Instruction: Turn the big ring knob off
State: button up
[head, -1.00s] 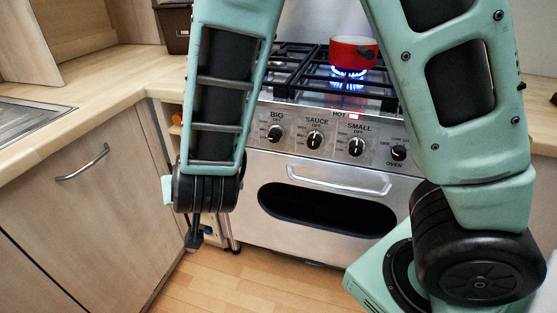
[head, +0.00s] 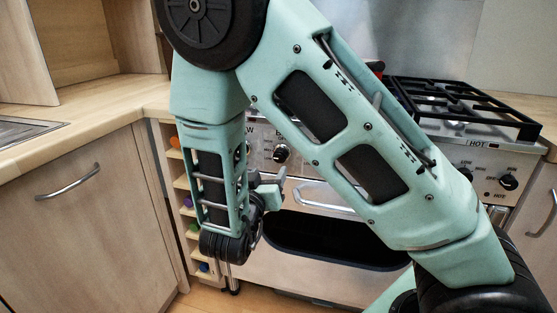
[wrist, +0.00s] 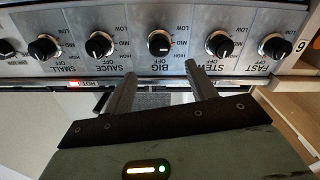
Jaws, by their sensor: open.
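The big ring knob (wrist: 160,43) is a black and silver dial above the label BIG, which reads upside down in the wrist view. Its exact setting is hard to read. In the head view a knob (head: 281,153) that looks like the same one shows between my arm links, its label partly covered. My gripper (wrist: 161,82) is open and empty. Its two fingers point at the panel, one on each side of the BIG label, and the knob lies beyond the tips, roughly in line with the gap. In the head view my gripper (head: 268,190) is low before the cooker, partly hidden.
Neighbouring knobs, STEW (wrist: 219,43) and SAUCE (wrist: 99,45), stand close on either side. A red lamp (wrist: 72,83) glows by a HOT label. The oven handle (head: 308,197) sticks out below the panel. My arm hides most of the hob and nearly all the red pot.

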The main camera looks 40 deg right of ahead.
aim_at(278, 158)
jog(key=b+x, duration=0.1)
jog(key=x, duration=0.9)
jog(key=c, duration=1)
